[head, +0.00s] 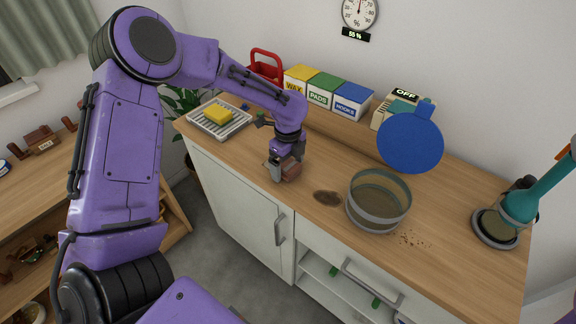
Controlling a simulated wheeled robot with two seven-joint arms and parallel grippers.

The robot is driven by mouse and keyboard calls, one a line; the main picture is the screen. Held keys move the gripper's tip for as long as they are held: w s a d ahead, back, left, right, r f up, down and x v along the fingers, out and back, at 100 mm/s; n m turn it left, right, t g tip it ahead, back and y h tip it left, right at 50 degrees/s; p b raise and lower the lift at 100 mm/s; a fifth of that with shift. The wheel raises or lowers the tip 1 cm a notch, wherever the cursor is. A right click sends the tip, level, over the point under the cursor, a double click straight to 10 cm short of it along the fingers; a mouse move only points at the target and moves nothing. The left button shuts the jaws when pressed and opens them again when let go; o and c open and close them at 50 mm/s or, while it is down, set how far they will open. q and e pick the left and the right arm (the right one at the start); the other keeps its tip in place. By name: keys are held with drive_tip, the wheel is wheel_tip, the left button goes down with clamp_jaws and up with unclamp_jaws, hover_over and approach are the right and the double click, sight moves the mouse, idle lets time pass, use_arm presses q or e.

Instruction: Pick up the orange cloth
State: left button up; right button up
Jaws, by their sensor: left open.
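My left gripper (284,174) points down over the wooden counter (335,172), close to its front edge. A small reddish-brown piece (291,170) shows at its fingers, partly hidden by them. I cannot tell whether it is the orange cloth, or whether it touches the fingers. The left jaws are open. No other thing in view is clearly an orange cloth. My right gripper is not in view.
A dark stain (327,198) and a round glass container (379,203) are right of the gripper. A yellow sponge (218,115) lies on a white rack (207,128). Boxes (352,100) line the back. A blue disc (410,143) and teal device (540,187) stand right.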

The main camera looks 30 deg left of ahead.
use_arm(q)
drive_tip(key=shift+f, duration=0.2)
drive_tip(key=c, duration=1)
